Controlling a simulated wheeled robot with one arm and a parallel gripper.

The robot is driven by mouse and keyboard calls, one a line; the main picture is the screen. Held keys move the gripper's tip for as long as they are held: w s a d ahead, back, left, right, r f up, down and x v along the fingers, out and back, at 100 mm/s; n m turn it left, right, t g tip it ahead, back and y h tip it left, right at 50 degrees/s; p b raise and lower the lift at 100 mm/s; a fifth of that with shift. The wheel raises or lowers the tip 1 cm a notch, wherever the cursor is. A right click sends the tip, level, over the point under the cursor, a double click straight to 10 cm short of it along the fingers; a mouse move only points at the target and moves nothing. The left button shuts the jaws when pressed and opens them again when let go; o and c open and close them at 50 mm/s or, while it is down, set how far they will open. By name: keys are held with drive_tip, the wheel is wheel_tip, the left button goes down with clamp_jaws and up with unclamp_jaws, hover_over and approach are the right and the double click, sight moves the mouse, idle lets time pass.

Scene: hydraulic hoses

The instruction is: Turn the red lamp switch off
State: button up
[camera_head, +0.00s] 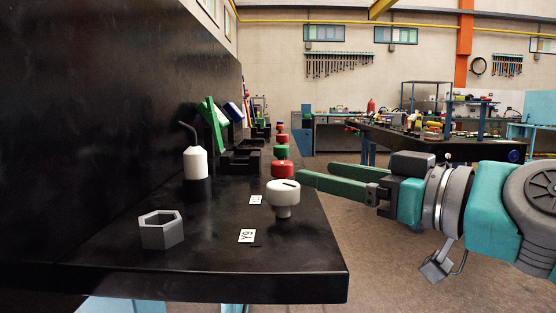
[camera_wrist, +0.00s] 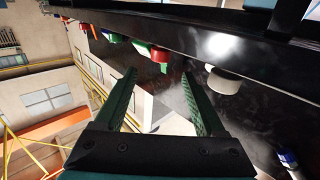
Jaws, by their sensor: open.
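A row of coloured round knobs runs along the right edge of the black bench. Smaller red knobs (camera_head: 282,138) stand farther back, beyond a green knob (camera_head: 281,152). I cannot tell which red one is the lamp switch or its setting. My gripper (camera_head: 314,174) is open and empty, its green fingers pointing at the bench edge, apart from the knobs. In the wrist view the red knob (camera_wrist: 160,54) lies beyond the fingertips (camera_wrist: 160,75).
A grey hex nut (camera_head: 161,230), a white bottle (camera_head: 195,163) and a green part (camera_head: 213,125) stand on the bench (camera_head: 150,258). A tall black panel (camera_head: 90,110) bounds its left. Open floor (camera_head: 370,255) lies to the right; another workbench (camera_head: 420,140) stands behind.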

sight(290, 166)
drive_tip(key=shift+p+x, duration=1.2)
drive_tip(key=shift+x, duration=2.55)
drive_tip(key=shift+c, duration=0.2)
clamp_jaws()
